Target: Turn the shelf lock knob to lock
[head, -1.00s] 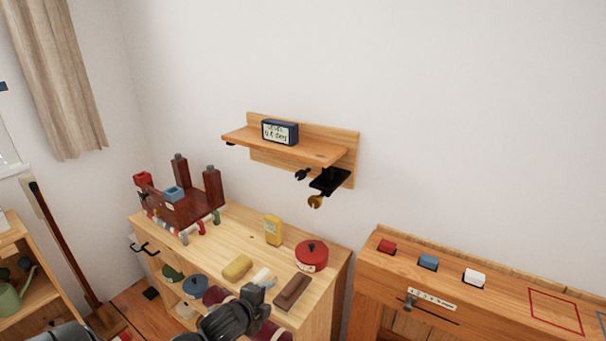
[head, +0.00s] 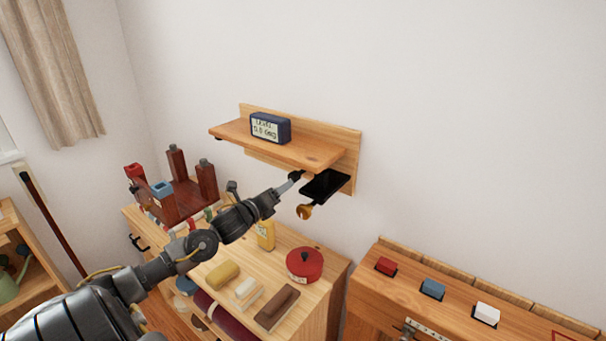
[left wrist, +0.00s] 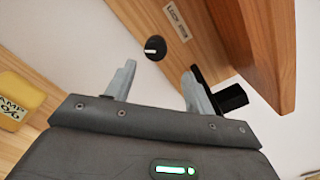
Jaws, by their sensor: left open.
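The lock knob (left wrist: 155,47) is round and black with a light pointer line, beside a small lettered plate (left wrist: 176,18) on the wood. In the head view my gripper largely hides the knob. My left gripper (head: 294,178) is raised under the shelf's front edge. In the left wrist view its two fingers (left wrist: 158,85) are apart and empty, and the knob appears beyond the gap between them, with no visible contact. My right gripper is out of view.
The cabinet below holds a red pot (head: 305,265), a yellow container (head: 266,235) and several blocks. The wall at right is bare.

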